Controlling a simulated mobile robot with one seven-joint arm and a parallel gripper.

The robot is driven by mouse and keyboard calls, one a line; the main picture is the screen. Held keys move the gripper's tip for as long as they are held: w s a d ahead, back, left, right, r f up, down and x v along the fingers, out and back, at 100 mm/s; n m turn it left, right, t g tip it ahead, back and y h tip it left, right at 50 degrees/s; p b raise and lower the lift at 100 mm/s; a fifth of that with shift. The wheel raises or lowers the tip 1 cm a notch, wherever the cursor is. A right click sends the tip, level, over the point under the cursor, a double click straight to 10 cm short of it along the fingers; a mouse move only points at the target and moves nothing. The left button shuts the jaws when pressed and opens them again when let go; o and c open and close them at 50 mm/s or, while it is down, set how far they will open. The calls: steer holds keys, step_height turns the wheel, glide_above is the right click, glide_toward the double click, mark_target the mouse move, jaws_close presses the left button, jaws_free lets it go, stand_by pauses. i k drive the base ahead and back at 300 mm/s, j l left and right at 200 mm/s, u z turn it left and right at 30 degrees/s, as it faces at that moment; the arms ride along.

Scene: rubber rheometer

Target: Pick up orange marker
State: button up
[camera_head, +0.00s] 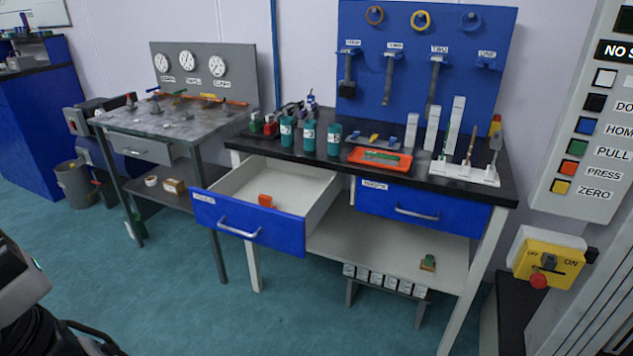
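No object is clearly recognisable as an orange marker. A small orange-red block-like object (265,201) lies inside the open left drawer (246,232), near its front; it is too small to tell exactly what it is. An orange tray (407,166) lies on the black bench top with a green item in it. Part of my arm shows at the lower left edge, far from the drawer and bench. No gripper fingers can be made out.
The drawer juts out from the black bench (462,186); the right blue drawer (415,211) is shut. Teal bottles (309,138) and a white tool stand (478,175) are on top. A grey gauge table (165,125) stands left. The floor in front is clear.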

mark_target(265, 200)
steer(key=i+j, duration=0.1)
steer(key=i, duration=1.15)
